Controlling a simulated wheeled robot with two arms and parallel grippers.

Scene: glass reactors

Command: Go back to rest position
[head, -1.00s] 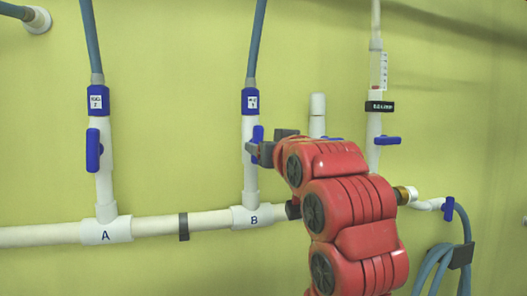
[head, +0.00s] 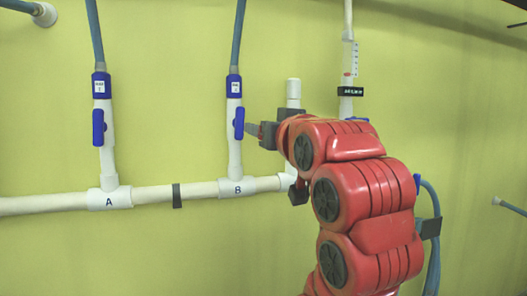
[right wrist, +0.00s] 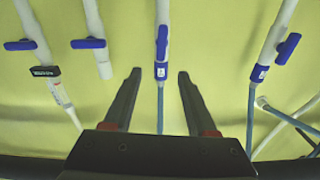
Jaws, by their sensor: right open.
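My right gripper (head: 262,132) is open and empty. In the head view its fingers are just right of the blue handle (head: 239,123) of valve B, seemingly apart from it. In the right wrist view the open fingers (right wrist: 159,75) point at the wall, with the valve B handle (right wrist: 162,42) showing beyond the gap between them. That handle lies along its pipe. The valve A handle (head: 98,127) also lies along its pipe, farther left. My left gripper is not in view.
A white horizontal pipe (head: 155,193) runs along the yellow-green wall (head: 60,245). Blue hoses (head: 238,35) rise from valves A and B. A flow tube (head: 350,60) stands right. Another hose (head: 431,262) hangs right of my arm, which hides some piping.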

